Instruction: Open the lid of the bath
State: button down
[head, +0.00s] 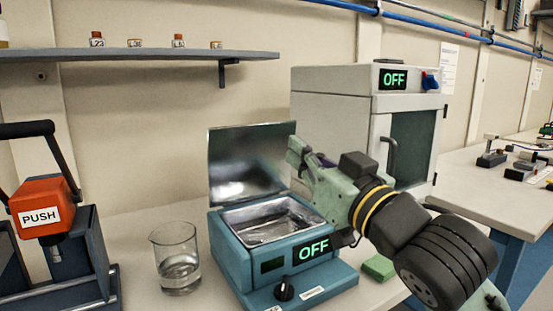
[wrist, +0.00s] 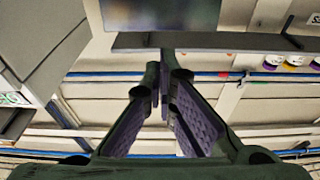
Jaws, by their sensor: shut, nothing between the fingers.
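The bath is a teal box (head: 228,248) with a metal basin and a display reading OFF, standing on the bench in the head view. Its shiny metal lid (head: 245,165) stands raised, roughly upright, at the back of the basin. Part of the lid shows at the top of the wrist view (wrist: 160,14). My gripper (head: 293,148) is at the right side of the raised lid, above the basin. Whether it touches the lid is unclear. In the wrist view its purple-padded fingers (wrist: 166,75) meet at the tips with nothing between them.
A glass beaker (head: 177,268) stands left of the bath, near an orange PUSH device (head: 47,205). A cabinet (head: 335,110) marked OFF stands behind right. A green block (head: 379,267) lies right of the bath. A shelf (head: 140,54) with small jars hangs above.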

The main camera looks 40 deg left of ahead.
notch_tip(320, 180, down, 2)
jog(key=p, duration=0.3)
send_near(254, 136)
jog(key=shift+h, duration=0.4)
jog(key=x, duration=0.7)
jog(key=shift+s+r, duration=0.1)
jog(key=shift+r, duration=0.25)
